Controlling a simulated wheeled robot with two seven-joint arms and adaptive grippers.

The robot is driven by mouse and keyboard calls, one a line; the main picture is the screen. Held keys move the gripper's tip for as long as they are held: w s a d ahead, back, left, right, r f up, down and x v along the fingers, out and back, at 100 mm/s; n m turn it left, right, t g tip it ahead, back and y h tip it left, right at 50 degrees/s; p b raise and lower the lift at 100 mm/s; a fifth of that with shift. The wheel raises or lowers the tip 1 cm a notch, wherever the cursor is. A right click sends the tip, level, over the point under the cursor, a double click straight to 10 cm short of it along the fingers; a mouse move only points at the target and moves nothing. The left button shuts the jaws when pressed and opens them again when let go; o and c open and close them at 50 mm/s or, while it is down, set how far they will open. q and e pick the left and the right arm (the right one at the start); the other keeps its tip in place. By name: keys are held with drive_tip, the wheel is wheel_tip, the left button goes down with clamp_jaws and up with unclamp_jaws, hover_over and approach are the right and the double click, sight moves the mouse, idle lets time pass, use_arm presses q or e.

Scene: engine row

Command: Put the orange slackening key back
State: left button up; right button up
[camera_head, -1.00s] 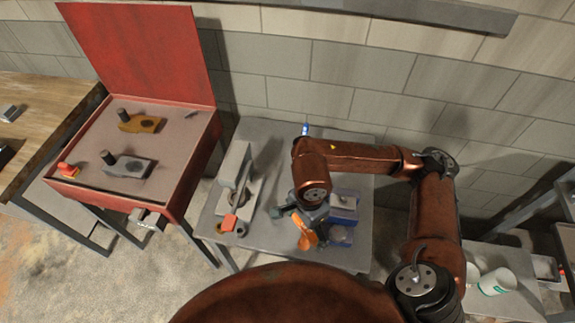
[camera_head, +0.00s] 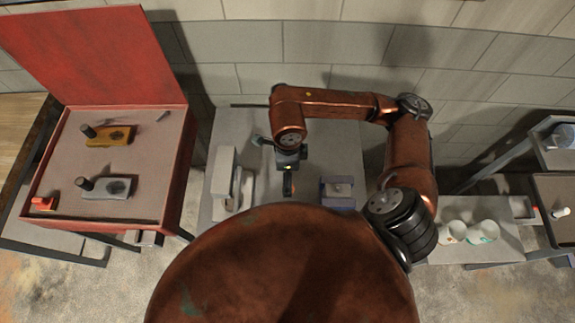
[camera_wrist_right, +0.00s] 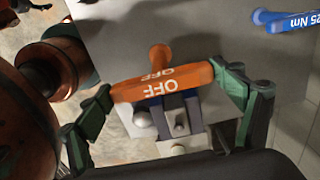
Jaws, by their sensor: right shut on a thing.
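The orange slackening key (camera_wrist_right: 160,85), with a wide handle marked OFF and a round stem, is held crosswise between the fingers of my right gripper (camera_wrist_right: 163,84) in the right wrist view. My left gripper is not in view.
The grey table (camera_head: 310,178) bears the grey device (camera_head: 222,180) and the blue block (camera_head: 337,192). A blue tool marked 25 Nm (camera_wrist_right: 290,20) lies to one side. An open red case (camera_head: 177,150) stands left, holding a yellow block (camera_head: 108,136), a grey block (camera_head: 104,187) and a red piece (camera_head: 44,203).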

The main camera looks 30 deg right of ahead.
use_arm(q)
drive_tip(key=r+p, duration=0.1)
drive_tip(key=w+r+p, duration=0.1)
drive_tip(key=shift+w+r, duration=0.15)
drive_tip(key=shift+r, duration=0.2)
use_arm(e)
drive_tip(key=w+d+f, duration=0.3)
drive_tip(key=w+f, duration=0.3)
drive_tip(key=f, duration=0.4)
drive_tip(key=shift+d, duration=0.3)
drive_tip(key=o, duration=0.8)
drive_tip(key=shift+f, duration=0.15)
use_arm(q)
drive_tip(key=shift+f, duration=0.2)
use_arm(e)
drive_tip(key=o, duration=0.4)
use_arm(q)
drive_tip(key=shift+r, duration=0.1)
